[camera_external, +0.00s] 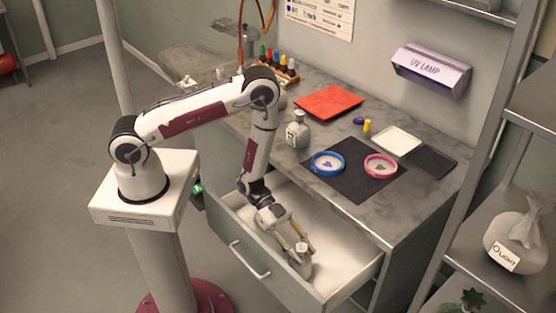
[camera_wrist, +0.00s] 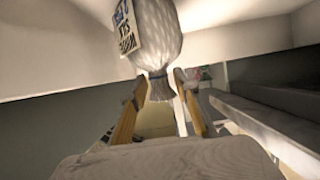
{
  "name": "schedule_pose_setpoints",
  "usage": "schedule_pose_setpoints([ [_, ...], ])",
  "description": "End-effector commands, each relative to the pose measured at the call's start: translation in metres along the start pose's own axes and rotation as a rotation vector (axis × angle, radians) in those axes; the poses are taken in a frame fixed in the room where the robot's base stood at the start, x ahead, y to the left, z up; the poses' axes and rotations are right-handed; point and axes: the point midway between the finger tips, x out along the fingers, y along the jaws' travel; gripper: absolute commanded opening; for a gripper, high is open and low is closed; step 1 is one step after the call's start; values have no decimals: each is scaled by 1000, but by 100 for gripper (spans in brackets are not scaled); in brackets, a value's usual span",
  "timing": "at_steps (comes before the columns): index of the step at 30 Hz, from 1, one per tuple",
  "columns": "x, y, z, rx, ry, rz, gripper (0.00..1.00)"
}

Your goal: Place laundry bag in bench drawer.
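The bench drawer (camera_external: 345,262) is pulled out, its pale interior showing. My gripper (camera_external: 297,240) reaches down into it, near the front and right side. In the wrist view, a pale laundry bag (camera_wrist: 165,35) with a white printed label is straight ahead. Its gathered neck lies between the two fingertips (camera_wrist: 160,85), which appear to close on it from both sides. In the external view the bag (camera_external: 300,262) shows only as a small grey shape at the fingertips, inside the drawer. Whether it touches the drawer floor I cannot tell.
Another bag (camera_external: 515,238), labelled LIGHT, sits on the shelf at right. The benchtop holds a grey bottle (camera_external: 298,130), a red tray (camera_external: 329,101), a black mat (camera_external: 352,187) with blue and pink rings, and pale and dark trays. The drawer's left part looks clear.

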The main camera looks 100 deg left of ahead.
Motion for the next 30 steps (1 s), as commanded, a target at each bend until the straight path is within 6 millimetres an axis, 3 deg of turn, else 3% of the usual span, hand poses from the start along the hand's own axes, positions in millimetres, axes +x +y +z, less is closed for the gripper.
schedule_pose_setpoints([
  [15, -2, 0, -3, 0, 0, 0, 31],
  [30, -48, -1, -3, -2, 0, -3, 31],
])
